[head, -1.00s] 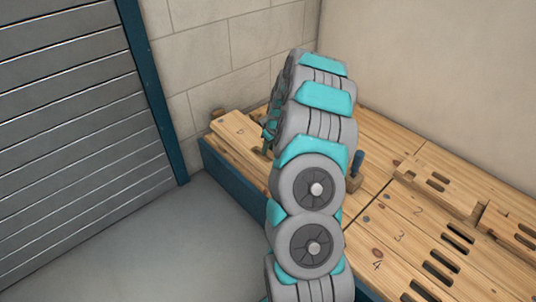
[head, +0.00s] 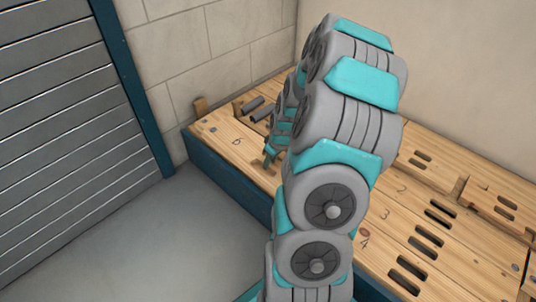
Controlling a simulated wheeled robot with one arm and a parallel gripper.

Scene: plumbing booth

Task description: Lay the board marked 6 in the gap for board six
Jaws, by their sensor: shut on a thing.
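The pale wooden board marked 6 (head: 225,143) is at the left end of the wooden bench. It looks level with the planks around it, along the blue front edge. My gripper (head: 269,163) is at the board's right part and is shut on it. My arm hides the fingers in part and the board's right end. I cannot tell from here whether the board sits fully down in the gap for board six.
Two dark grey bars (head: 252,104) show behind the board. Slotted planks marked 2, 3 and 4 (head: 376,222) lie right of my arm. A loose slotted board (head: 425,170) lies at the back.

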